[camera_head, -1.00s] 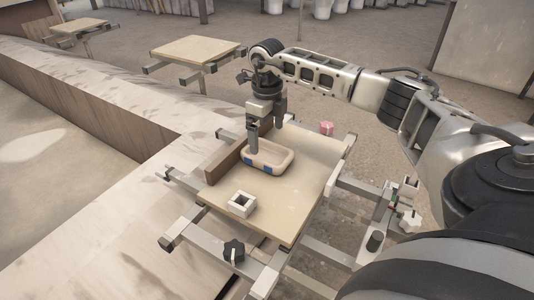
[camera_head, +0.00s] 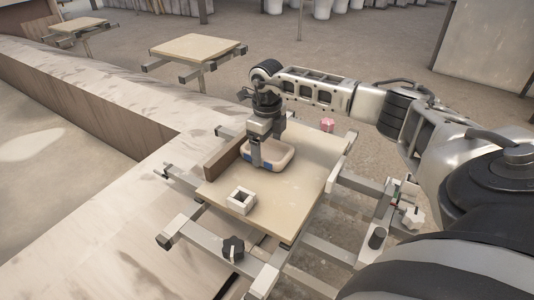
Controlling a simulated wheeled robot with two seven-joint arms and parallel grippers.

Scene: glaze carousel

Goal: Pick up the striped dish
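The striped dish (camera_head: 284,159) is a small beige, rounded dish with blue patches on its side. It sits on the square tan board (camera_head: 290,193), close to the low brown wall at the board's left edge. My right gripper (camera_head: 259,160) points down over the left part of the dish. One finger shows in front of the dish's near-left side, overlapping it in the picture. The other finger is hidden or merges with the gripper body, so I cannot tell how far the fingers are apart or whether they touch the dish. My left gripper is not in view.
A small white square block with a hollow (camera_head: 241,201) sits on the board in front of the dish. A pink object (camera_head: 327,125) is near the far right corner. The brown wall (camera_head: 226,158) borders the left side. Another bare board (camera_head: 198,47) stands farther back.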

